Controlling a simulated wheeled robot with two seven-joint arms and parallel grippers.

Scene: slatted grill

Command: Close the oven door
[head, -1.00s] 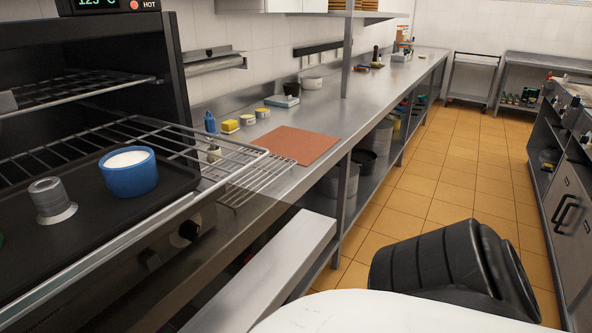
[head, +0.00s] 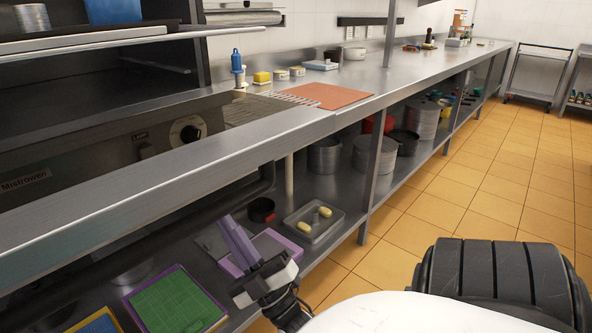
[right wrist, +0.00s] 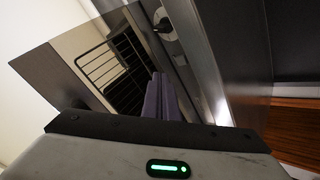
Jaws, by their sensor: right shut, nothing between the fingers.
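The oven (head: 110,150) fills the left of the head view, with its knob (head: 186,132) and dark control panel. My right gripper (head: 232,228) shows low in the head view, purple fingers shut and empty, pointing up, below the bar in the picture. In the right wrist view the shut fingers (right wrist: 160,95) point towards a tinted see-through panel (right wrist: 75,85) and a steel bar (right wrist: 195,60). I cannot tell whether they touch. My left gripper is out of view.
The lower shelf holds a green board (head: 175,305), a tray with yellow items (head: 314,222) and pots (head: 367,155). A brown board (head: 325,96) lies on the counter. The tiled floor (head: 460,195) to the right is clear.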

